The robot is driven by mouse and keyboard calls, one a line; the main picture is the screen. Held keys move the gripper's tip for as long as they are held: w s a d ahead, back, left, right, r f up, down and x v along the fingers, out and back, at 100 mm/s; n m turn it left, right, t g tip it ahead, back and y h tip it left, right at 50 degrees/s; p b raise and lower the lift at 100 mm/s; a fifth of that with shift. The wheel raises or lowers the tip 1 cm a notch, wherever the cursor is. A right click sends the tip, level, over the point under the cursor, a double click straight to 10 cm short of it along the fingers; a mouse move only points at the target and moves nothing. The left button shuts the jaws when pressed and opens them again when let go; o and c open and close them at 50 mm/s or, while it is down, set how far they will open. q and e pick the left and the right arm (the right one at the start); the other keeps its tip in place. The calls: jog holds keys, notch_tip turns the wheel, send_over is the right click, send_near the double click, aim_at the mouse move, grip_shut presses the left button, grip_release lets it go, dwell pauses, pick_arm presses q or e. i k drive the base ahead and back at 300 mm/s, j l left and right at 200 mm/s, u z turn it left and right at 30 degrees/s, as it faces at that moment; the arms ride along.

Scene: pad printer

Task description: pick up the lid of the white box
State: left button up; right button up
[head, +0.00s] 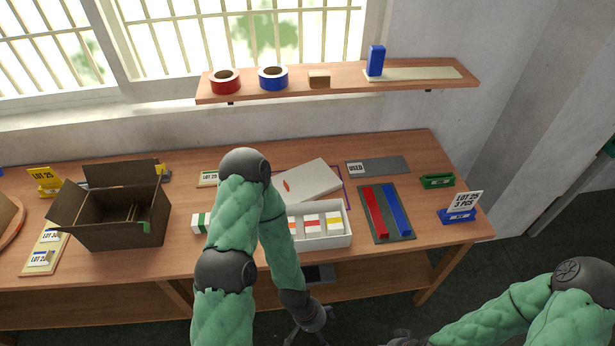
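The white box (347,235) stands open near the front edge of the table, with several small cartons with coloured bands inside. Its left end is hidden behind my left arm. A flat white lid (315,184) with a red mark lies askew just behind the box, within a purple outline on the table. My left arm hides part of its left side. My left gripper (307,335) hangs low in front of the table, apart from box and lid, cut by the bottom edge. My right gripper (404,341) barely shows at the bottom edge. The finger openings cannot be made out.
A brown open carton (122,220) stands at left, and a white-and-green carton (201,223) stands beside my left arm. A dark mat (386,224) with red and blue bars lies right of the box. A grey "USED" mat (387,165) is behind. A shelf (350,87) hangs above.

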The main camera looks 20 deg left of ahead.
aim_at(304, 181)
jog(key=i+l, duration=0.1)
jog(key=l, duration=0.25)
jog(key=i+l, duration=0.15)
jog(key=l, duration=0.2)
jog(key=i+l, duration=0.1)
jog(key=l, duration=0.25)
jog(key=l+u, duration=0.15)
jog(key=u, duration=1.65)
